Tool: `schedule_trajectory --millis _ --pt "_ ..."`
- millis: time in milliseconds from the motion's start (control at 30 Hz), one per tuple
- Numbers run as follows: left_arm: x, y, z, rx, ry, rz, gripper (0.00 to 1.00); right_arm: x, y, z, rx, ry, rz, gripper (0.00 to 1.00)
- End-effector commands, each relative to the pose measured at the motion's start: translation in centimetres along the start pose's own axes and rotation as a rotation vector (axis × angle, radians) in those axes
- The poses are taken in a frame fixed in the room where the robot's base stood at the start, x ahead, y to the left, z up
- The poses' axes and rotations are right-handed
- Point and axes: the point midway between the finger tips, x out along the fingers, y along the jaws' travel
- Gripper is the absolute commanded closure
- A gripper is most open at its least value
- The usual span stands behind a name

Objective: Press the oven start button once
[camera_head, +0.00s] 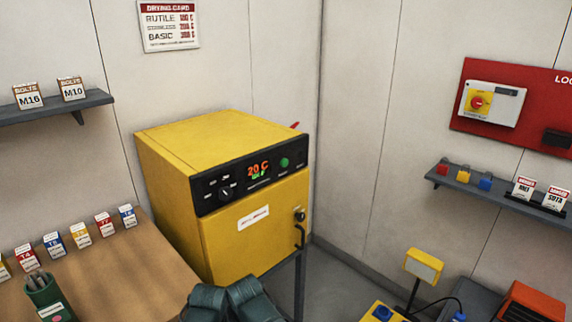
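The yellow oven (185,140) stands in the middle left on a dark stand, with its front facing right and towards me. Its black control panel (250,174) has a dial (226,193), a lit display (258,168) reading 20 C in orange with small green text below, and a round green button (284,162) to the right of the display. The panel's small lettering is too blurred to read. The oven door (245,245) is shut, with a handle (300,236) on its right side. Neither of my grippers can be made out in view, and nothing covers the green button.
Dark green padded shapes (240,298) lie at the bottom centre, below the oven; I cannot tell what they are. A wooden bench (120,270) at left holds labelled boxes and a green rod holder (48,298). A yellow lamp (423,266) stands at lower right.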

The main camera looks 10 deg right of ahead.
Motion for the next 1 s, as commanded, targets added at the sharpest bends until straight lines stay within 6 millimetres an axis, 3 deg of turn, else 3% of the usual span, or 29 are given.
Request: schedule_trajectory --millis 33,200,1000 --pt "0.0 0.0 0.0 0.0 0.0 0.0 1.0 0.0 0.0 0.0 0.0 0.0 0.0 0.74" --pt "0.0 0.0 0.0 0.0 0.0 0.0 1.0 0.0 0.0 0.0 0.0 0.0 0.0 1.0" --pt "0.0 0.0 0.0 0.0 0.0 0.0 1.0 0.0 0.0 0.0 0.0 0.0 0.0 1.0"
